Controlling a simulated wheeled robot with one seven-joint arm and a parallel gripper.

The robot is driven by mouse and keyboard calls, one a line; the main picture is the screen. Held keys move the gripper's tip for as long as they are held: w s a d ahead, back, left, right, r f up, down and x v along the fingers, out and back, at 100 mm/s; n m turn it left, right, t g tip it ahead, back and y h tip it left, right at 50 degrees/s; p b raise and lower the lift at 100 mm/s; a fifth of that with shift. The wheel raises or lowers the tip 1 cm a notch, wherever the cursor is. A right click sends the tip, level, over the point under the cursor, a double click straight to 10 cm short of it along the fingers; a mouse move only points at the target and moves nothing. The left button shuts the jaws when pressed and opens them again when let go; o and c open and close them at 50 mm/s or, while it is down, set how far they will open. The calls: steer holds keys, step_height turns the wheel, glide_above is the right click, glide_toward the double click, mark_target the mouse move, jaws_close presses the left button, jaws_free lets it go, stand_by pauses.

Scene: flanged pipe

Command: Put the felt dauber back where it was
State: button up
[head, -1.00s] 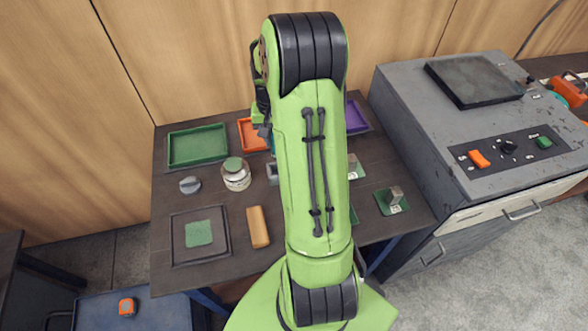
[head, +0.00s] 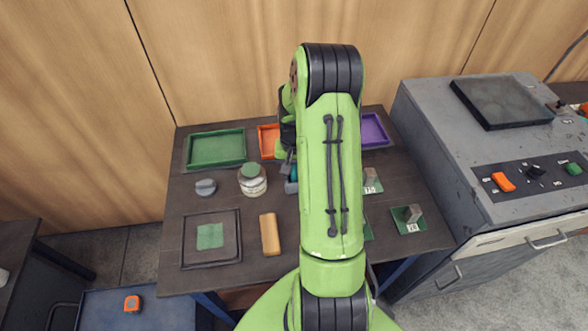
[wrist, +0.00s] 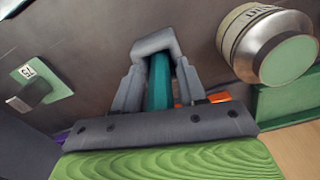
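The felt dauber shows as a teal handle (wrist: 160,82) in the wrist view, upright between the fingers of my gripper (wrist: 160,88). My gripper is shut on it. A grey block-like holder (wrist: 154,42) sits at the handle's far end, and it also shows in the head view (head: 291,187) right of the jar. The dauber's felt tip is hidden, so I cannot tell how deep it sits in the holder. In the head view my arm covers most of my gripper (head: 288,160).
A green tray (head: 217,148), orange tray (head: 267,142) and purple tray (head: 374,130) line the back. A tan block (head: 270,234) and a framed green pad (head: 210,237) lie in front.

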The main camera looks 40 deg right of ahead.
steer(key=shift+o, duration=0.6)
steer(key=shift+r, duration=0.1)
step_height(320, 180, up, 12)
steer(key=shift+f+p, duration=0.1)
steer(key=shift+p, duration=0.85)
steer(key=s+a+r+n+t+h, duration=0.1)
steer(key=s+a+r+n+t, duration=0.3)
steer(key=a+r, duration=1)
steer(key=s+a+n+t+y, duration=0.1)
steer(key=s+a+n, duration=0.4)
steer(key=s+a, duration=0.4)
steer(key=shift+s+r+t, duration=0.3)
steer(key=shift+s, duration=0.95)
